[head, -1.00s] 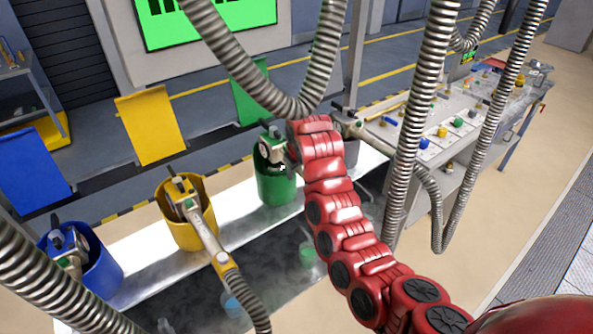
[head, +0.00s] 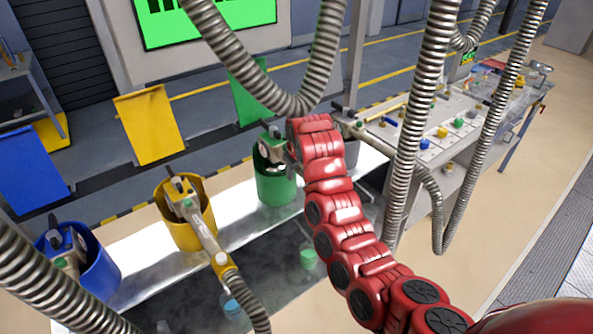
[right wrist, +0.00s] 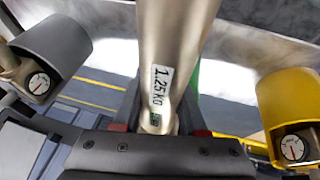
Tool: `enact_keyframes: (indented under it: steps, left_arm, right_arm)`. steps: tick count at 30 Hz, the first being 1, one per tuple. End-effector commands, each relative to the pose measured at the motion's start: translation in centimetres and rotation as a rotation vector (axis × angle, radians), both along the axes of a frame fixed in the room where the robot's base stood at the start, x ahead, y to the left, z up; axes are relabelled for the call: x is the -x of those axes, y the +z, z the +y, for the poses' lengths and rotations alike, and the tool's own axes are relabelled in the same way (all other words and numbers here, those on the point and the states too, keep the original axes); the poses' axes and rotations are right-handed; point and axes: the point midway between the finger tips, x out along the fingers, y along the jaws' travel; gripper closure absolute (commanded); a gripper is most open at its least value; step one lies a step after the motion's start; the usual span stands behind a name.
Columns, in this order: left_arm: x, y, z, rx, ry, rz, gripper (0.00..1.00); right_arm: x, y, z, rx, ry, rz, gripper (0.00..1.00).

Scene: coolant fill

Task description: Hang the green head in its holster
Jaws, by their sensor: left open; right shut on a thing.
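The green head (head: 274,146) is at the mouth of the green holster (head: 276,190) in the head view; how far it sits inside is hard to tell. My red right arm reaches to it and hides the right gripper there. In the right wrist view my right gripper (right wrist: 158,128) is shut on the head's pale metal handle (right wrist: 175,45), labelled 1.25 KG. A green sliver shows behind the handle. My left gripper is not in view.
The yellow holster (head: 205,230) and blue holster (head: 100,272) hold their own heads to the left. A grey holster (right wrist: 55,45) is on the other side. Ribbed hoses (head: 415,130) hang close around my arm. Flasks (head: 308,259) stand below the ledge.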

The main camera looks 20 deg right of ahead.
Motion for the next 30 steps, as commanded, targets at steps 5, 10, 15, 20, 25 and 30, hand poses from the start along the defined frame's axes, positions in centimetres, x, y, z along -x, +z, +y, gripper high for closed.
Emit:
enact_keyframes:
  steps: [5, 10, 15, 20, 25, 30]
  left_arm:
    - [0.00, -0.06, 0.00, 0.000, 0.000, 0.000, 0.39]
    - [0.00, -0.41, 0.00, 0.000, 0.000, 0.000, 0.39]
    - [0.00, -0.84, 0.00, 0.000, 0.000, 0.000, 0.39]
    - [0.00, -0.91, -0.01, 0.000, 0.000, 0.000, 0.39]
    - [0.00, -0.88, 0.00, 0.000, 0.000, 0.000, 0.39]
    - [0.00, -0.95, 0.00, 0.000, 0.000, 0.000, 0.39]
  right_arm:
    - [0.00, -0.02, 0.01, 0.000, 0.000, 0.000, 1.00]
    - [-0.01, -0.10, 0.02, 0.000, 0.000, -0.001, 1.00]
    - [-0.03, -0.10, 0.03, 0.000, 0.000, -0.002, 1.00]
    - [-0.02, -0.01, 0.05, 0.000, 0.000, -0.001, 1.00]
    - [0.00, 0.01, 0.04, 0.000, 0.000, -0.001, 1.00]
    - [0.00, -0.09, 0.04, 0.000, 0.000, 0.000, 1.00]
